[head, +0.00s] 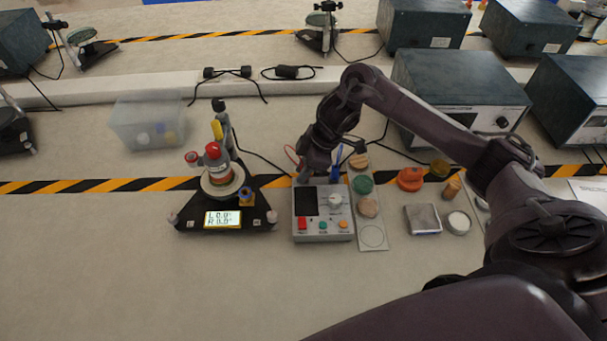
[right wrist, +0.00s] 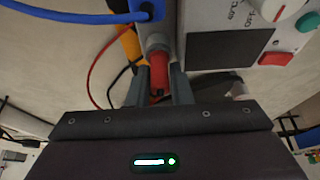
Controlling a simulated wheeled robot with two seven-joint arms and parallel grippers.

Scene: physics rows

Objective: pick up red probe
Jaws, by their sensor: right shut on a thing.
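The red probe (right wrist: 159,70) shows in the right wrist view between the two fingers of my right gripper (right wrist: 158,90), which is shut on it. Its far end meets a pale round collar (right wrist: 156,42) by the side of the grey meter box; I cannot tell whether it is seated in it. In the head view my right gripper (head: 304,176) is at the back left edge of the meter box (head: 308,230), and hides the probe there. A red lead (head: 291,155) loops beside it. My left gripper is not in view.
A blue probe (head: 337,163) stands behind the meter box, with a blue lead (right wrist: 75,15). A black-based instrument (head: 190,220) stands to the left. A strip with round pads (head: 373,237) lies to the right. The front of the table is clear.

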